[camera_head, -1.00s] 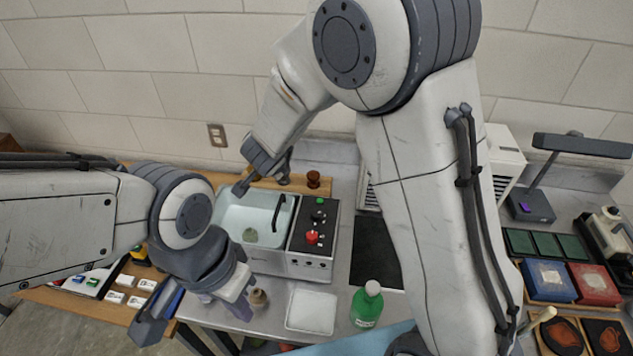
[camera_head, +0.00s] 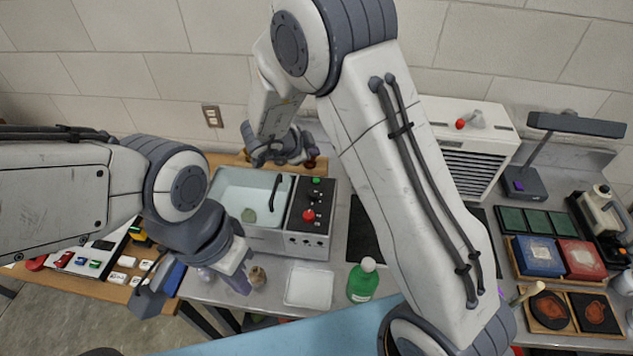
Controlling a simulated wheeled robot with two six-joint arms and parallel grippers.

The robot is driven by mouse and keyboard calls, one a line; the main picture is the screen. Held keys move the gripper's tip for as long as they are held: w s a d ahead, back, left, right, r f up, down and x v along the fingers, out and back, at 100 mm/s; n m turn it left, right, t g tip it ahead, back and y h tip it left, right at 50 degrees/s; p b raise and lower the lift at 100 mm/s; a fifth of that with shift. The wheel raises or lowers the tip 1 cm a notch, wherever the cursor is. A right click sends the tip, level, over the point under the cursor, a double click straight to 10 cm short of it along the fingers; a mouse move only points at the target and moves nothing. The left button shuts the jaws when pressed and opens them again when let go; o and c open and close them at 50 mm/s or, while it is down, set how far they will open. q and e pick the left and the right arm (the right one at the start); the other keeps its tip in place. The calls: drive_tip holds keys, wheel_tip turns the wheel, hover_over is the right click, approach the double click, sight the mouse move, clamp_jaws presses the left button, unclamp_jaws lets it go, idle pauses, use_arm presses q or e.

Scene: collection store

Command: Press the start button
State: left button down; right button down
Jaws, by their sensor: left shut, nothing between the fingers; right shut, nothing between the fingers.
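A small ultrasonic-bath-like machine with a pale basin (camera_head: 238,190) stands on the bench. Its black control panel (camera_head: 297,222) carries a green button (camera_head: 316,181) at the far end and a red knob (camera_head: 308,215) nearer me. No label is readable, so I cannot tell which is the start button. My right gripper (camera_head: 284,156) is shut and empty above the back edge of the machine, just behind the green button and apart from it. My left gripper (camera_head: 240,284) is shut and empty in front of the basin, at the near left of the machine.
A black tap-like handle (camera_head: 275,190) stands between basin and panel. A dark mat (camera_head: 362,232) lies right of the machine. A white vented unit (camera_head: 470,150) stands behind.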

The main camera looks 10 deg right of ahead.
drive_tip(key=b, duration=0.6)
hover_over(313, 184)
wheel_tip(313, 184, down, 7)
drive_tip(key=shift+r, duration=0.1)
drive_tip(key=shift+f+b, duration=0.35)
drive_tip(key=shift+f, duration=0.15)
drive_tip(key=shift+f, duration=0.1)
idle(1.1)
drive_tip(key=shift+f, duration=0.3)
drive_tip(key=shift+f, duration=0.4)
idle(0.5)
drive_tip(key=shift+r, duration=0.1)
drive_tip(key=shift+r+p, duration=0.7)
drive_tip(key=shift+p, duration=0.05)
